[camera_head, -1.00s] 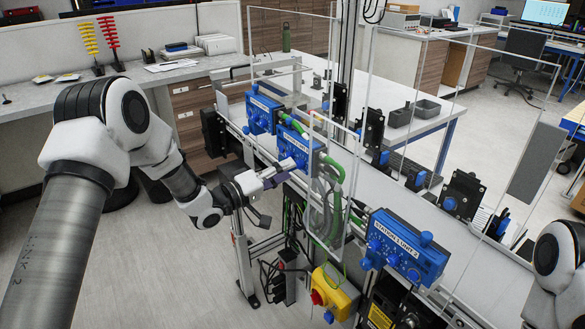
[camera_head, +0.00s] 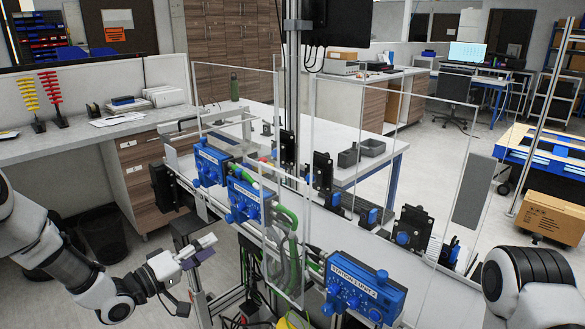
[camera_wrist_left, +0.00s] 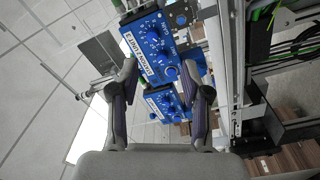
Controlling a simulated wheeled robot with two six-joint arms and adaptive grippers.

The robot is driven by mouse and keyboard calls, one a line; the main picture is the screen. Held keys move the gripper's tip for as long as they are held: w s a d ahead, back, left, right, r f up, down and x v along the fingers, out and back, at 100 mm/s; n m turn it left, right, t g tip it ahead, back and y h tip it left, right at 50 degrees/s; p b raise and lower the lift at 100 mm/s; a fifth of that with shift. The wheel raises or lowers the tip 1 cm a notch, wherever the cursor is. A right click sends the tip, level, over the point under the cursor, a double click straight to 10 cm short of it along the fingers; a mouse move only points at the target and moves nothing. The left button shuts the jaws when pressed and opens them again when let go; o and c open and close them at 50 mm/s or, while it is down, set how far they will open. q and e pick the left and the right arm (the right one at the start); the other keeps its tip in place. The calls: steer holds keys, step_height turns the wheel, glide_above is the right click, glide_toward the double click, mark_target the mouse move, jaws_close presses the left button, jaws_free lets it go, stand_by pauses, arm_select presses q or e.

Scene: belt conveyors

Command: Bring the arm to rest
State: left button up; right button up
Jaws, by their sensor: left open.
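My left arm (camera_head: 80,268) comes in from the left and reaches low toward the conveyor. My left gripper (camera_head: 206,248) is open and empty, in free air to the left of and below the middle blue control box (camera_head: 246,204), apart from it. In the left wrist view the two dark fingers of this gripper (camera_wrist_left: 160,108) are spread. Blue boxes with dials (camera_wrist_left: 150,50) show beyond and between them, with nothing held. My right arm (camera_head: 530,285) shows only in part at the lower right; its gripper is out of view.
Another blue box (camera_head: 211,166) and a larger one (camera_head: 362,288) line the conveyor. A grey bench (camera_head: 90,140) is at the left. Open floor lies below the arm.

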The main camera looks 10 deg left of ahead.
arm_select(q)
steer(key=s+d+f+g+y+b, duration=0.1)
steer(key=s+d+f+g+y, duration=0.3)
steer(key=f, duration=0.6)
steer(key=s+d+f+g+h, duration=0.1)
steer(key=s+d+f, duration=0.1)
steer(key=s+f, duration=0.6)
steer(key=s+d+f+g+y+b, duration=0.1)
steer(key=s+d+f+g+y, duration=0.2)
steer(key=f, duration=0.8)
steer(key=s+a+f+m+g+y, duration=0.2)
steer(key=s+a+g, duration=0.1)
steer(key=s, duration=0.7)
steer(key=s+a+f+m+g+y, duration=0.2)
steer(key=s+a+f+m+g, duration=0.1)
steer(key=s, duration=0.7)
steer(key=shift+s+a+g+y, duration=0.35)
steer(key=shift+g+y, duration=0.05)
